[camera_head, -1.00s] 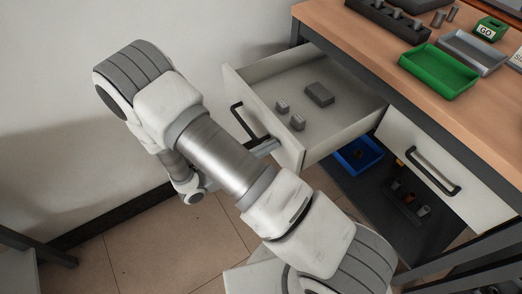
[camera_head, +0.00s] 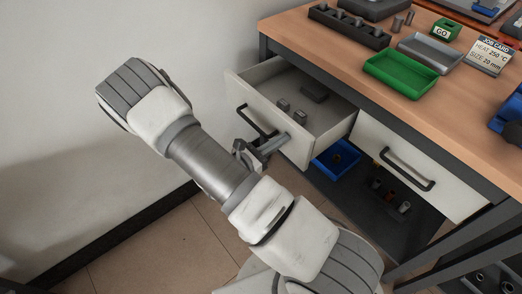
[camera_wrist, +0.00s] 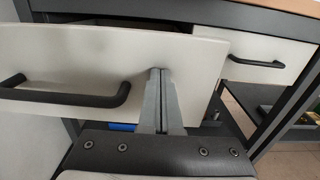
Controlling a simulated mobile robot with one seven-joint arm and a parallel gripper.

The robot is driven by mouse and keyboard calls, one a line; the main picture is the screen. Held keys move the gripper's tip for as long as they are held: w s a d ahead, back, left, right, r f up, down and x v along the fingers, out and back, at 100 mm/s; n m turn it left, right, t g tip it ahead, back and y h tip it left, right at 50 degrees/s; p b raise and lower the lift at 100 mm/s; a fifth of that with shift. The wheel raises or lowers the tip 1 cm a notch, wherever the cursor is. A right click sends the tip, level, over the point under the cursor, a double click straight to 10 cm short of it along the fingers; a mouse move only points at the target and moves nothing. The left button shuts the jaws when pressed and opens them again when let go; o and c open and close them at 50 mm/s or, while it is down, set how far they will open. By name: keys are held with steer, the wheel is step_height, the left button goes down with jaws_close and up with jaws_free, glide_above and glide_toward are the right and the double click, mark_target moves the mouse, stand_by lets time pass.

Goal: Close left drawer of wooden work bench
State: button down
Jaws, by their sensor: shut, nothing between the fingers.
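The left drawer (camera_head: 293,151) of the wooden work bench stands partly open, with a pale front and a black bar handle (camera_head: 256,122). It holds a few small grey blocks. In the wrist view the drawer front (camera_wrist: 105,55) fills the left and middle, with its handle (camera_wrist: 75,98) to the left. My gripper (camera_head: 282,141) is shut and empty, its fingertips at the drawer front, right of the handle. In the wrist view the closed fingers (camera_wrist: 160,72) point at the front's right part and seem to touch it.
The right drawer (camera_head: 405,160) is shut. A blue bin (camera_head: 322,165) sits on the dark shelf below. The bench top (camera_head: 330,45) carries a green tray (camera_head: 402,78), a grey tray and a dark block rack. A wall stands close on the left.

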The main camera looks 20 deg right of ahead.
mark_target(299, 128)
steer(key=p+x, duration=0.1)
steer(key=x, duration=2)
steer(key=shift+w+d, duration=0.15)
steer(key=shift+d, duration=0.2)
steer(key=shift+d+r, duration=0.1)
steer(key=shift+a, duration=0.5)
steer(key=p+v, duration=0.2)
steer(key=v, duration=1.1)
steer(key=shift+s+a, duration=0.25)
steer(key=shift+a, duration=0.05)
